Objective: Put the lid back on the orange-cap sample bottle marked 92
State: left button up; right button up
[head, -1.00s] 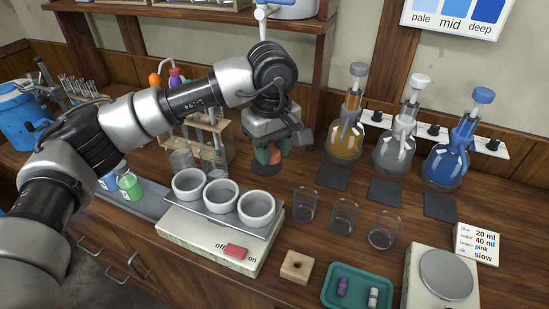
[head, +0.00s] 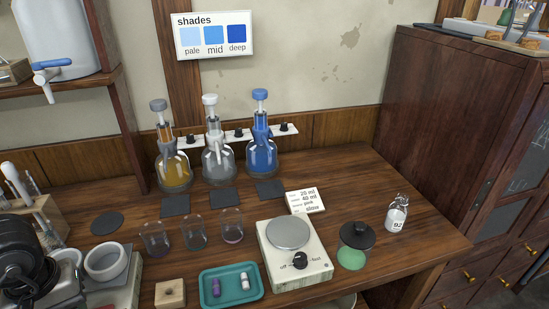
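The bottle marked 92 (head: 397,219) stands upright at the right end of the bench in the head view. It is small and clear, with a white label, and no orange cap shows on it. I cannot make out its loose lid anywhere in this view. Part of my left arm shows at the lower left edge, near the white cups, far from the bottle. Its fingertips are not visible, so what it holds is hidden. My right gripper is not in view.
A jar with a black lid (head: 357,236) and green contents stands left of the bottle. Further left are a stirrer plate (head: 300,262), a teal tray (head: 232,299), a wooden block (head: 170,293) and glass beakers (head: 194,233). A tall cabinet (head: 430,120) rises behind right.

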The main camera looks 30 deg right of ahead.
aim_at(397, 213)
jog(key=k+l, duration=0.15)
jog(key=l, duration=0.2)
jog(key=k+l+z, duration=0.1)
jog(key=l, duration=0.25)
jog(key=z, duration=1.45)
jog(key=k+l, duration=0.05)
